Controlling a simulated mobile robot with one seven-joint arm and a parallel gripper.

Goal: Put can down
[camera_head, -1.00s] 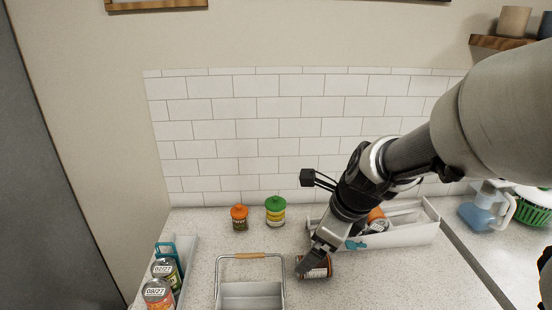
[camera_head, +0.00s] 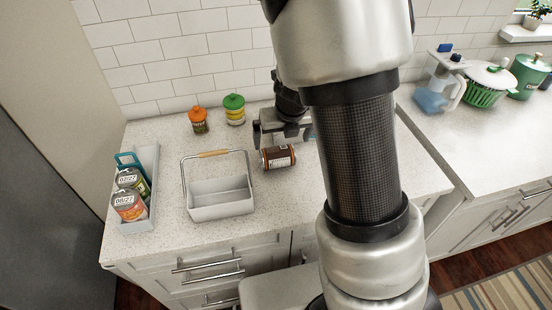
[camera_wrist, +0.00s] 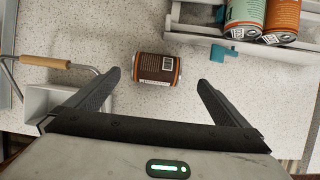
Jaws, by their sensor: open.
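A brown can (camera_head: 278,157) lies on its side on the speckled counter, to the right of the white handled caddy. In the wrist view the can (camera_wrist: 158,69) lies beyond and between my fingertips, label and barcode showing, with clear space on both sides. My gripper (camera_wrist: 162,80) is open and empty. In the head view my gripper (camera_head: 270,135) is just behind and above the can, partly hidden by my arm.
A white caddy (camera_head: 221,205) with a wooden handle stands left of the can. A tray (camera_head: 152,196) with cans is at far left. Orange-lidded (camera_head: 198,121) and green-lidded (camera_head: 234,110) jars stand by the wall. A grey tray (camera_wrist: 240,45) holding cans is near the can.

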